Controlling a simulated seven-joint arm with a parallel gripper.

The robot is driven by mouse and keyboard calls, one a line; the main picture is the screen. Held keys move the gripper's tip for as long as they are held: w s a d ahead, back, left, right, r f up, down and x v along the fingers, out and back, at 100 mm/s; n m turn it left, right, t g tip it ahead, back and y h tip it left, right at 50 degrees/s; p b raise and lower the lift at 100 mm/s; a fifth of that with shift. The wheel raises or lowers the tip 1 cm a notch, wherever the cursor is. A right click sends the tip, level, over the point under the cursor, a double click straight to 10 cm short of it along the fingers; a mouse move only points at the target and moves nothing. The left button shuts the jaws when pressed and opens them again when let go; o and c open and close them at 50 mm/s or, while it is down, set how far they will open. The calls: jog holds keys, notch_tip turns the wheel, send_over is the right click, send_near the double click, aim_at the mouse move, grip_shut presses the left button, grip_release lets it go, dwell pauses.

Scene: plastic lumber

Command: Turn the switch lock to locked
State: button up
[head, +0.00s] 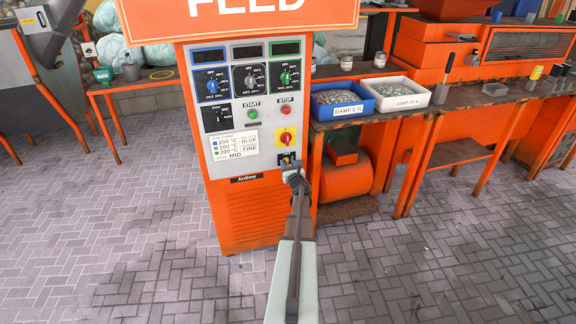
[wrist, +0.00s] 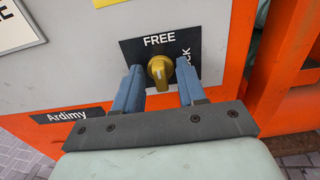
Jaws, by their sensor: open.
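The switch lock is a brass-coloured knob (wrist: 160,70) on a black plate (wrist: 136,50) low on the grey front of the orange cabinet. The plate reads "FREE" above the knob and a partly hidden word ending in "OCK" to its right. A pale mark on the knob stands about upright, toward "FREE". My gripper (wrist: 160,84) is open, its two blue fingers on either side of the knob, with a gap on each side.
A yellow switch with a red knob (head: 285,138) sits just above the lock. Start (head: 253,114) and stop (head: 286,109) buttons and several dials are higher up. A bench with a blue bin (head: 322,112) and a white bin (head: 384,104) stands close on the right.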

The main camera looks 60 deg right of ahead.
jog(key=shift+c, duration=0.3)
grip_shut()
jog(key=shift+d, duration=0.1)
